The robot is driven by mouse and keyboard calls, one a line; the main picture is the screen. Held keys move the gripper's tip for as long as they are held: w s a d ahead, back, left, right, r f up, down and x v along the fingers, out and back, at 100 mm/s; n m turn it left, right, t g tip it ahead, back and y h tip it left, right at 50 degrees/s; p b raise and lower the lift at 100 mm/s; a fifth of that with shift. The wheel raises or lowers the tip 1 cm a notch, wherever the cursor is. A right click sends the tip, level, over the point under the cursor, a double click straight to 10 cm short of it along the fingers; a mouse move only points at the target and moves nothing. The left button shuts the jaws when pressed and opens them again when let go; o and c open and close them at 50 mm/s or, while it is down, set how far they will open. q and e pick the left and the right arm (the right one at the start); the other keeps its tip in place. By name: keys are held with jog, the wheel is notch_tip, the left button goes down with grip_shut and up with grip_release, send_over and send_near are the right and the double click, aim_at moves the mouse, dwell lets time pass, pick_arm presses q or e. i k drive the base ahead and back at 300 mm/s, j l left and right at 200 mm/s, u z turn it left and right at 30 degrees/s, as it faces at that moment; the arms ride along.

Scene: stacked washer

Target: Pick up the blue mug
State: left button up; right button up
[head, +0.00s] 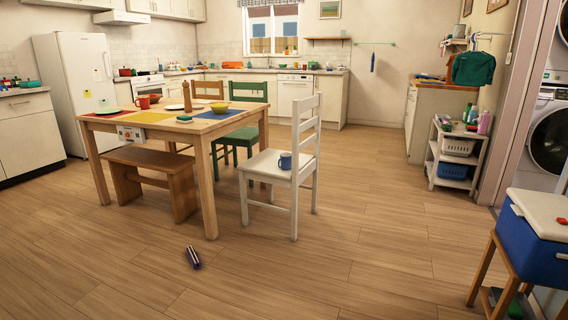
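The blue mug (285,161) stands upright on the seat of the white chair (262,166), near the front right corner of the wooden table. Its handle appears to face left. Nothing touches it apart from the seat. The chair's slatted back rises behind and to the right of the mug. Neither of my grippers shows in the head view.
The wooden table (165,126) and a bench (152,156) stand left of the chair. A small dark striped object (193,257) lies on the floor in front. A blue cooler (535,232) on a wooden stand is at right. Open floor lies before the chair.

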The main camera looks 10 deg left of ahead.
aim_at(285, 160)
jog(key=i+j, duration=0.25)
jog(key=i, duration=0.15)
jog(key=i+j+u, duration=0.15)
jog(key=i, duration=0.25)
jog(key=i+j, duration=0.25)
jog(key=i, duration=0.15)
jog(key=j+u, duration=0.05)
